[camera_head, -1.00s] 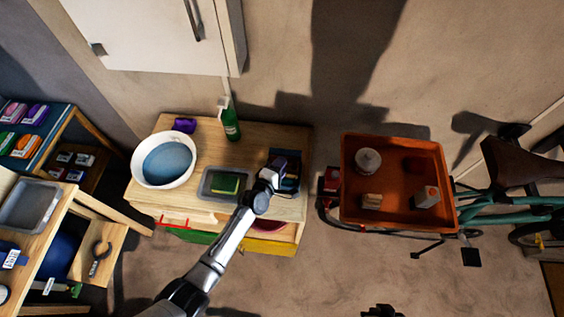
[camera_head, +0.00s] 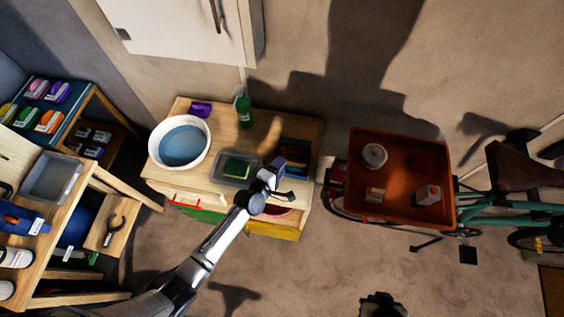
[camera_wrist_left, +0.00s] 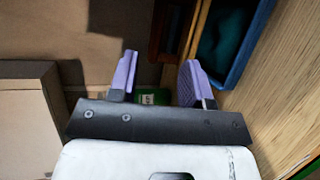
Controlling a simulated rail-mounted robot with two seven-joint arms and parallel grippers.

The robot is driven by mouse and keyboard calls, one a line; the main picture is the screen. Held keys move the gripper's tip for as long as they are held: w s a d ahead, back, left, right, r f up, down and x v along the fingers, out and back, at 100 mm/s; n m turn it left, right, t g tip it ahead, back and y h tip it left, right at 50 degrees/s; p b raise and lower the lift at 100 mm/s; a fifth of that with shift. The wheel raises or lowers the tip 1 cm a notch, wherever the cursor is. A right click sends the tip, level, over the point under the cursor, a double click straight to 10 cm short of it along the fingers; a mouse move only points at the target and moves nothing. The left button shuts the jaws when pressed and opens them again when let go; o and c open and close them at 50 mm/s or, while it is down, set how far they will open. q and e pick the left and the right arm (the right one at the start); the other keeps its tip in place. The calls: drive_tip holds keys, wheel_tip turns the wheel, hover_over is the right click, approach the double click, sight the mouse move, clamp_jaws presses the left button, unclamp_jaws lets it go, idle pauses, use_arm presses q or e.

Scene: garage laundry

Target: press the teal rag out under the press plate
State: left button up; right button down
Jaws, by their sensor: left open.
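A dark teal cloth-like shape, likely the teal rag (camera_wrist_left: 228,38), lies inside a blue-walled tray (camera_wrist_left: 250,45) at the top right of the left wrist view. In the head view the blue and wooden press-like unit (camera_head: 295,150) stands at the right end of the wooden bench; I cannot make out the press plate for certain. My left gripper (camera_head: 277,168) is at this unit's front left side; its purple fingers (camera_wrist_left: 158,80) are apart with nothing held between them. My right gripper (camera_head: 380,305) shows only as a dark shape at the bottom edge.
The bench (camera_head: 232,130) also holds a white basin (camera_head: 153,150) of blue water, a grey tray (camera_head: 222,178) with a green block (camera_head: 237,167), a green bottle (camera_head: 244,110) and a purple item (camera_head: 200,109). An orange crate (camera_head: 400,220) stands right. Shelves stand left.

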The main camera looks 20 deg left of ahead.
use_arm(q)
drive_tip(key=shift+s+a+r, duration=0.1)
drive_tip(key=shift+s+r, duration=0.05)
drive_tip(key=shift+s, duration=0.15)
idle(0.4)
drive_tip(key=v, duration=1.3)
drive_tip(key=shift+s+p, duration=0.3)
drive_tip(key=shift+s, duration=0.1)
drive_tip(key=shift+r, duration=0.15)
